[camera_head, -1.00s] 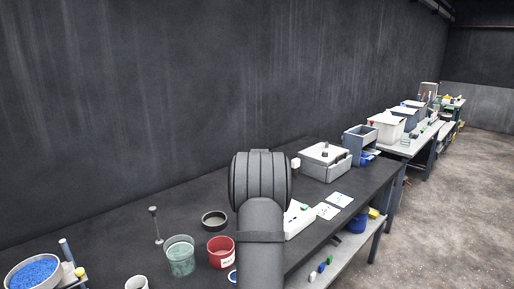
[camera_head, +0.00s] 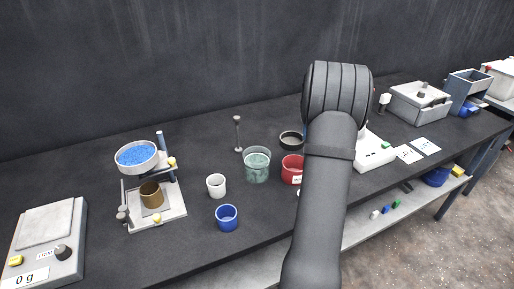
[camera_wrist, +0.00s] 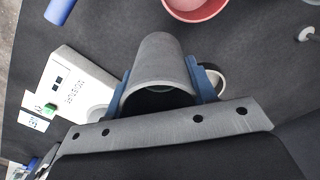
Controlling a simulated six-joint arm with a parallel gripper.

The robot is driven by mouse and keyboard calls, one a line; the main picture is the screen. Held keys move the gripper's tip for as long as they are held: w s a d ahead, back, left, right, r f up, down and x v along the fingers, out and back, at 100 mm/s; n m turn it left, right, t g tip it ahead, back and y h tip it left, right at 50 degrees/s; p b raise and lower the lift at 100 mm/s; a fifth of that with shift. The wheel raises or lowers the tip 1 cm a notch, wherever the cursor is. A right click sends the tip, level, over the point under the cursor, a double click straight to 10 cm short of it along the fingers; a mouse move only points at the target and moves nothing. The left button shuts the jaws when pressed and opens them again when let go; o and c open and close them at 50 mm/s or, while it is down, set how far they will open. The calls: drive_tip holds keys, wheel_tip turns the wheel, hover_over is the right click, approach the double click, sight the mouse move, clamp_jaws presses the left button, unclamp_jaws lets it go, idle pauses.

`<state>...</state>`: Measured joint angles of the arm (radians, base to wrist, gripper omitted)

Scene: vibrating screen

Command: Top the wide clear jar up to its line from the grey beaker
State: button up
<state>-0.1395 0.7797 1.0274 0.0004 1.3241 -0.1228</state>
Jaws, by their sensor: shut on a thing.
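The wide clear jar (camera_head: 257,170) stands upright on the dark bench in the head view, with pale greenish contents. I cannot make out its line. My gripper (camera_wrist: 161,80) is shut on the grey beaker (camera_wrist: 160,52) in the wrist view, with one blue finger on each side. The beaker's rim faces the camera; its contents cannot be made out. In the head view my arm stands right of the jar and hides the gripper and beaker.
A red cup (camera_head: 291,172) stands close right of the jar, with a black-rimmed dish (camera_head: 291,140) behind. A white cup (camera_head: 216,187) and blue cup (camera_head: 227,222) are to its left. A stand holds a blue-filled sieve (camera_head: 137,168); a scale (camera_head: 50,232) reads 0 g.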

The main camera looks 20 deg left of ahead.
drive_tip(key=s+a+r+n, duration=0.1)
drive_tip(key=s+a+n, duration=0.2)
drive_tip(key=a, duration=0.5)
drive_tip(key=s+a+r+n, duration=0.2)
drive_tip(key=s+a, duration=0.3)
drive_tip(key=a, duration=0.3)
drive_tip(key=s+a+r+n+y, duration=0.1)
drive_tip(key=s+a+n, duration=0.3)
drive_tip(key=a, duration=0.4)
drive_tip(key=shift+a+r, duration=0.15)
drive_tip(key=shift+r, duration=0.05)
